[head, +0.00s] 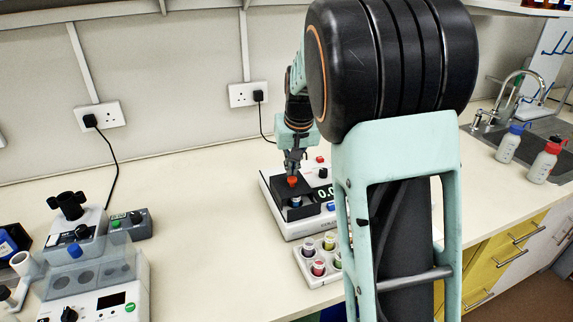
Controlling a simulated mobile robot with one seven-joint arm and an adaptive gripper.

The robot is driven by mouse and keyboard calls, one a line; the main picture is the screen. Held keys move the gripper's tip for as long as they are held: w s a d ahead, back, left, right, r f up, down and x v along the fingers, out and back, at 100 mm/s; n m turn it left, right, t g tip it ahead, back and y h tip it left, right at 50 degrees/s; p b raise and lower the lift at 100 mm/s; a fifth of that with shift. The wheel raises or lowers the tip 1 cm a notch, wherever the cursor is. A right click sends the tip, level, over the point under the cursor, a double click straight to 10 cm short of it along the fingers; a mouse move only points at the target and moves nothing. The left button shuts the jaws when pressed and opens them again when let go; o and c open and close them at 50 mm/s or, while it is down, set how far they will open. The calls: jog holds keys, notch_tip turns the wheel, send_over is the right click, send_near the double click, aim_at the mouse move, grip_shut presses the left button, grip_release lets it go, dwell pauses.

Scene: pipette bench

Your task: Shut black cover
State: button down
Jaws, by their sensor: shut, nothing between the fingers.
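The black cover (288,187) with a red knob (292,181) is on the white instrument (290,232) in the middle of the bench. A dark recess in front of the cover shows a small blue-topped item (296,202), so the cover does not hide all of it. My gripper (291,171) points down just above the red knob, fingers shut and empty. I cannot tell whether the fingertips touch the knob. My arm hides part of the instrument's right side and its display (325,192).
A white rack (308,263) with several coloured tubes stands in front of the instrument. Another device with a clear lid (85,275) is at the lower left. Bottles (510,143) stand by the sink at right. The bench between the devices is clear.

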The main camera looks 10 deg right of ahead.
aim_at(296, 189)
jog(key=s, duration=0.2)
jog(key=s+b, duration=0.1)
jog(key=shift+s+d, duration=0.35)
jog(key=shift+s+f, duration=0.1)
jog(key=shift+s, duration=0.15)
jog(key=shift+s, duration=0.1)
